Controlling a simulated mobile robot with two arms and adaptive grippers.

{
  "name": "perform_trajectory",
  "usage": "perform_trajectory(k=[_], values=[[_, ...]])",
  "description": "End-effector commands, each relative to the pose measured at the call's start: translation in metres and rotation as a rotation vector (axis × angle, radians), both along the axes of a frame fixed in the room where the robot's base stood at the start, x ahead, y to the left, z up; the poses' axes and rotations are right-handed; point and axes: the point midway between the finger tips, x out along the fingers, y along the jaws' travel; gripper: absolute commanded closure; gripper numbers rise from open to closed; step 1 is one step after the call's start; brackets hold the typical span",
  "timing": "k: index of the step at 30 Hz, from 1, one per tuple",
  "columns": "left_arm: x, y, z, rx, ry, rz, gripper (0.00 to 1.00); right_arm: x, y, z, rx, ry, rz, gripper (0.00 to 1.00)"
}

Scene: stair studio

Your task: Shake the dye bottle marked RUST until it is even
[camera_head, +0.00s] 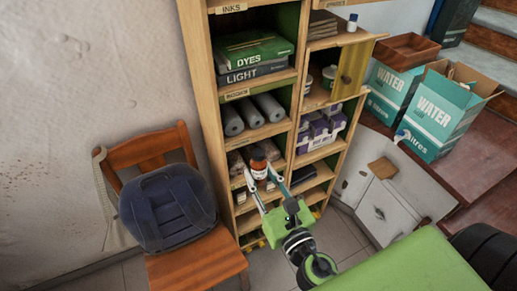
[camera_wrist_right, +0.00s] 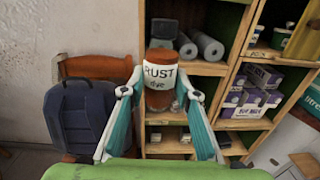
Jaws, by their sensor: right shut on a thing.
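My left gripper is not in view.
A wooden shelf unit (camera_head: 213,100) with rolls, books and boxes stands just behind the bottle. A chair (camera_head: 200,262) with a blue backpack (camera_head: 165,208) is at left.

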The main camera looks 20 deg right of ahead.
Motion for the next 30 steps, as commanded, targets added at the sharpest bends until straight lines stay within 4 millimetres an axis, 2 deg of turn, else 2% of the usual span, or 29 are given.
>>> perform_trajectory(k=[1,5,6,7,8,12,16,18,21,28,30], values=[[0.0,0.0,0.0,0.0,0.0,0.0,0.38,0.001,0.001,0.018,0.0,-0.01,0.005,0.96],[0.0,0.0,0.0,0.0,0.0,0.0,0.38,0.001,0.001,0.062,-0.002,-0.013,0.007,0.96],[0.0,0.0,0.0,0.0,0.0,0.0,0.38,0.0,0.001,0.072,-0.002,-0.01,0.005,0.96],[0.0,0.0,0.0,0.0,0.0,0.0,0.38,0.0,0.001,0.074,-0.002,-0.005,0.005,0.96],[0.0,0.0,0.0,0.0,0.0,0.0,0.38,0.0,0.0,0.072,-0.002,0.0,0.002,0.96],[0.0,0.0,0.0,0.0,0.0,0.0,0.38,-0.001,-0.001,0.022,-0.004,0.012,-0.008,0.96],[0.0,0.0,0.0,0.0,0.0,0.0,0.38,-0.001,0.0,-0.013,-0.004,0.011,-0.003,0.96],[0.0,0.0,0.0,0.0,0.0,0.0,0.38,0.0,-0.001,-0.027,-0.007,0.007,-0.003,0.96],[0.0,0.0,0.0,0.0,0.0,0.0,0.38,0.0,0.0,-0.03,-0.004,0.001,0.0,0.96],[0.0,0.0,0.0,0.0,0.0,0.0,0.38,0.0,0.001,0.027,-0.001,-0.006,0.008,0.96],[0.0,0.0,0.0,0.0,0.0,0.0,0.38,0.0,0.001,0.054,-0.002,-0.01,0.009,0.96]])
